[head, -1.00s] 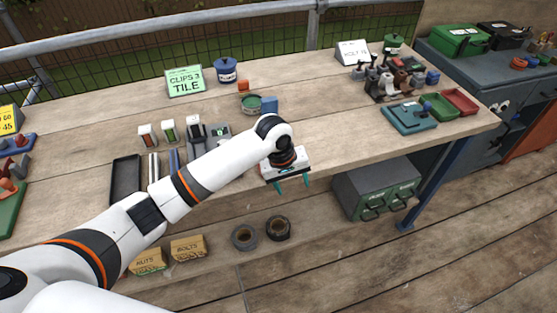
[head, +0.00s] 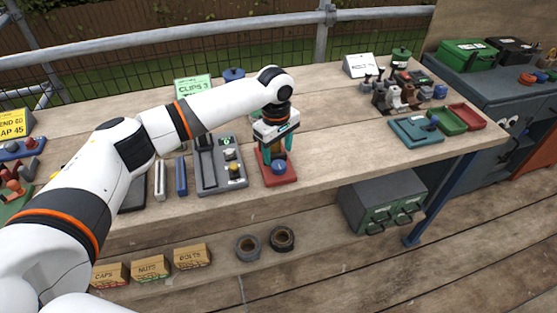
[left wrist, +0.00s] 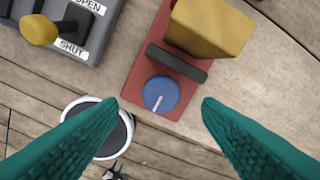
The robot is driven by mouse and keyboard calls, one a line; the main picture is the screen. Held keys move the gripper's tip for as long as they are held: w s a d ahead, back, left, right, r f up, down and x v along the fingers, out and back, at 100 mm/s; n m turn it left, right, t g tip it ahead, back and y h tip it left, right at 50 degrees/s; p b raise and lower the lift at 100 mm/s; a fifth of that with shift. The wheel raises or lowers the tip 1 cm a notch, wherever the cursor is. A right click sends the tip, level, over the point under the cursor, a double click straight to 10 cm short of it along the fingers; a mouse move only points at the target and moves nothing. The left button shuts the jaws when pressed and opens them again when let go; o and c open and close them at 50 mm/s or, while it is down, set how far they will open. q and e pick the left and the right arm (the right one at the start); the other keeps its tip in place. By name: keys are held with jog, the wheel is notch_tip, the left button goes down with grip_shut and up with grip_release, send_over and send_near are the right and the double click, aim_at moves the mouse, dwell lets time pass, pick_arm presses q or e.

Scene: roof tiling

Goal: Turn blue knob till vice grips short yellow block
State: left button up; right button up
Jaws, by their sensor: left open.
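The vice has a red base (left wrist: 142,82), which also shows at the bench's front edge in the head view (head: 284,181). Its blue knob (left wrist: 160,93) has a white line pointing down and slightly left in the left wrist view. The knob also shows in the head view (head: 279,168). A dark jaw plate (left wrist: 177,63) stands between the knob and the yellow block (left wrist: 208,28). I cannot tell whether plate and block touch. My left gripper (head: 277,153) is open above the vice; its teal fingers lie on either side of the knob in the left wrist view, apart from it. My right gripper is not in view.
A grey panel (head: 223,178) with a lever and yellow knob stands left of the vice; its OPEN and SHUT labels show in the left wrist view (left wrist: 92,28). Bare bench (head: 335,145) lies to the right. Teal, green and red trays (head: 415,131) are farther right.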

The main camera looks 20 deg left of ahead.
aim_at(279, 164)
pick_arm(q)
notch_tip(279, 164, down, 5)
jog(key=shift+w+d+r, duration=0.1)
dwell(0.3)
